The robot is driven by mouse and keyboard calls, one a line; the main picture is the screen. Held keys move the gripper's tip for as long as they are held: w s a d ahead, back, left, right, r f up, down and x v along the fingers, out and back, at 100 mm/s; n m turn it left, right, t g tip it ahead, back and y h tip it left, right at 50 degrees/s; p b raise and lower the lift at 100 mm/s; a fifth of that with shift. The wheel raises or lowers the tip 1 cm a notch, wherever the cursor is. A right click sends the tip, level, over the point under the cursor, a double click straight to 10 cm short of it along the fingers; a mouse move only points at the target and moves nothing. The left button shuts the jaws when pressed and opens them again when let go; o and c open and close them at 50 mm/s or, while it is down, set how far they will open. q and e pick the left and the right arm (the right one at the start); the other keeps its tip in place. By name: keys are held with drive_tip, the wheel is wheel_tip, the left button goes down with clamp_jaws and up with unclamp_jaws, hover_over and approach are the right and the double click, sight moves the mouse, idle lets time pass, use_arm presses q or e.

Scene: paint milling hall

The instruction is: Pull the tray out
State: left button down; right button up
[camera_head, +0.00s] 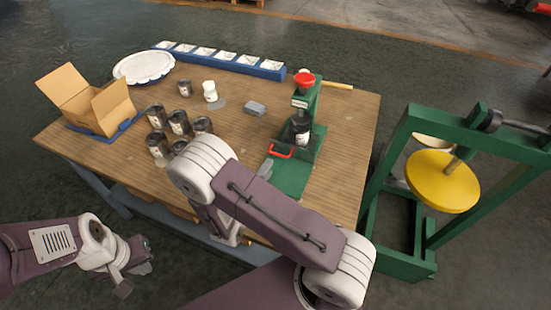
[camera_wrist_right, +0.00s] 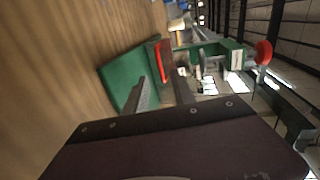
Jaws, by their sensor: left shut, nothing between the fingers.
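The red tray handle (camera_head: 280,151) is at the front of the green hand press (camera_head: 308,102). A dark can with a pale label (camera_head: 301,130) stands in the press, above where the handle attaches. The tray body is mostly hidden. In the right wrist view the handle (camera_wrist_right: 164,60) lies just past the fingertips of my right gripper (camera_wrist_right: 168,78), whose fingers are apart with nothing visibly clamped. In the head view my right arm hides most of that gripper. My left gripper (camera_head: 135,272) is shut and empty, off the table at the lower left.
A green plate (camera_head: 292,178) lies before the press on the wooden table (camera_head: 235,122). Several dark cans (camera_head: 178,122), a grey block (camera_head: 255,108), a white jar (camera_head: 209,91) and an open carton (camera_head: 95,103) stand leftward. A green frame with yellow disc (camera_head: 440,180) stands right.

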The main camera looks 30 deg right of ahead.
drive_tip(key=x, duration=0.7)
drive_tip(key=shift+f, duration=0.1)
clamp_jaws()
idle(1.1)
